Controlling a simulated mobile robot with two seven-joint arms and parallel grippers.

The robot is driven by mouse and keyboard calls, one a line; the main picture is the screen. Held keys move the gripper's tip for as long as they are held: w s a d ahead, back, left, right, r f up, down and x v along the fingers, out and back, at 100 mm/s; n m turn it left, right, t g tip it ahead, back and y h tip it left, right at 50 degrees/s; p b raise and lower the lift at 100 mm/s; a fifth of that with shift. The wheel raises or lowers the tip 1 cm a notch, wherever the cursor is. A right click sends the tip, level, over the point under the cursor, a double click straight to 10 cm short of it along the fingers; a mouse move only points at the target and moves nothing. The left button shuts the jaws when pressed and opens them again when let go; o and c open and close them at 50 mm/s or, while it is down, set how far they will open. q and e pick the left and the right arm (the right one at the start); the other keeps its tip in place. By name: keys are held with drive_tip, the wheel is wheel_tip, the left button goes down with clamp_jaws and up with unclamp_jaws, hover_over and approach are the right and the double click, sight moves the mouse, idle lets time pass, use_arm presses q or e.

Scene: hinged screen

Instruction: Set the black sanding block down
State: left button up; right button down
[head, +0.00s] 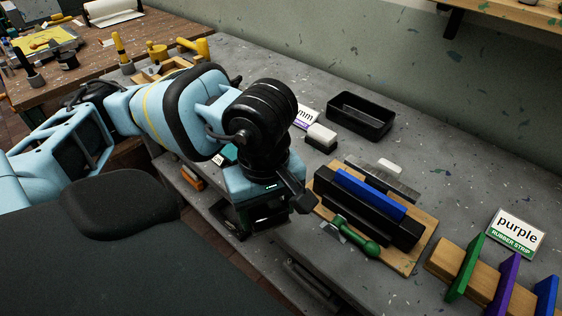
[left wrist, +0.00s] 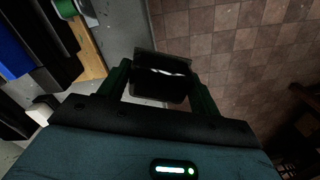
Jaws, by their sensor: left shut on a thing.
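My left gripper (left wrist: 161,90) is shut on a black block (left wrist: 160,72), which I take to be the black sanding block. In the left wrist view the block sits between the two green fingers, with a pale streak across its dark face. In the head view my left gripper (head: 262,220) points down at the table's front edge, left of the wooden board. The block is hard to make out there against the dark fingers. The left wrist view shows brown floor tiles beyond the block, so it hangs at or past the edge. My right gripper is out of view.
A wooden board (head: 413,259) holds a black fixture with a blue strip (head: 369,194) and a green-handled tool (head: 357,236). Behind are a grey-white block (head: 321,137) and an open black tray (head: 360,116). A purple label (head: 516,235) and strip rack (head: 453,262) stand right.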

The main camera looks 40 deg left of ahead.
use_arm(q)
drive_tip(key=w+a, duration=0.2)
drive_tip(key=w, duration=0.2)
drive_tip(key=w+a+f, duration=0.1)
drive_tip(key=w+a, duration=0.1)
drive_tip(key=w, duration=0.3)
drive_tip(key=w+a+p, duration=0.1)
drive_tip(key=w+a, duration=0.2)
drive_tip(key=w, duration=0.1)
drive_tip(key=shift+w+a+f, duration=0.1)
drive_tip(key=shift+w+f, duration=0.1)
drive_tip(key=shift+w, duration=0.2)
drive_tip(key=shift+f, duration=1.75)
drive_tip(key=shift+f, duration=0.2)
drive_tip(key=o, duration=1)
drive_tip(key=shift+c, duration=0.2)
drive_tip(key=shift+r, duration=0.15)
